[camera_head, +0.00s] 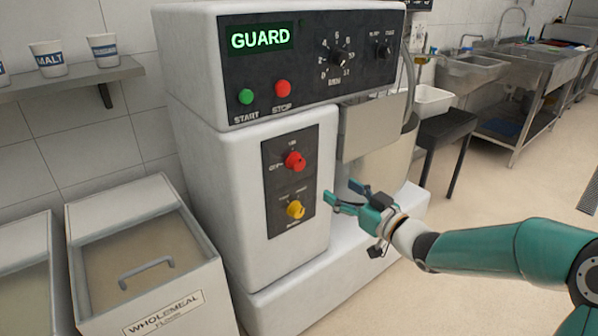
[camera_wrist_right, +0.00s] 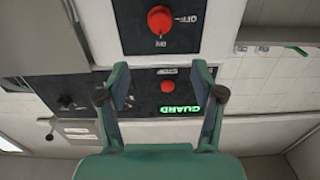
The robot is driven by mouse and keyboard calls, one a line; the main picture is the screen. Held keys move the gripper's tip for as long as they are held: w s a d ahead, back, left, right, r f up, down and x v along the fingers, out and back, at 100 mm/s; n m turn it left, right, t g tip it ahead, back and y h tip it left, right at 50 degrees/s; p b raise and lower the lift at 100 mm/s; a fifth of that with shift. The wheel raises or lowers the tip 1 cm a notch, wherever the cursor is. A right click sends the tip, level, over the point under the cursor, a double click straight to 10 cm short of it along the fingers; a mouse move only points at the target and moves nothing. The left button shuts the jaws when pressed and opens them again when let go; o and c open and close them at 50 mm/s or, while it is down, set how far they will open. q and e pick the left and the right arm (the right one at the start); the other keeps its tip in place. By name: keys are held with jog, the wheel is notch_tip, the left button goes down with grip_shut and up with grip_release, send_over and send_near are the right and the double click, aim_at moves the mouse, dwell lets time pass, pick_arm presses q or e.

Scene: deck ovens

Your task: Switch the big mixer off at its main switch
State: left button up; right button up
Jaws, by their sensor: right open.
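The big mixer (camera_head: 215,200) has a red rotary main switch (camera_head: 294,161) on the dark plate of its column, with an OFF mark on its left and an ON mark above it. The switch also shows at the top of the right wrist view (camera_wrist_right: 160,20), upside down. Which mark its handle points at is too small to tell. My right gripper (camera_head: 341,192) is open and empty, to the right of the plate and lower than the red switch, apart from it. In its wrist view the fingers (camera_wrist_right: 160,82) are spread. My left gripper is out of view.
A yellow knob (camera_head: 295,209) sits below the red switch on the same plate. Above are a lit GUARD display (camera_head: 261,38), a green START button (camera_head: 246,97) and a red STOP button (camera_head: 282,88).

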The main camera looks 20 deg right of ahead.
aim_at(300, 165)
jog(key=x, duration=1.5)
jog(key=shift+w+a+f+p, duration=0.1)
jog(key=shift+w+f+p, duration=0.05)
jog(key=shift+w+p, duration=0.15)
jog(key=shift+s, duration=0.1)
jog(key=shift+c, duration=0.3)
jog(key=c, duration=1)
jog(key=shift+a, duration=0.15)
jog(key=shift+c, duration=0.3)
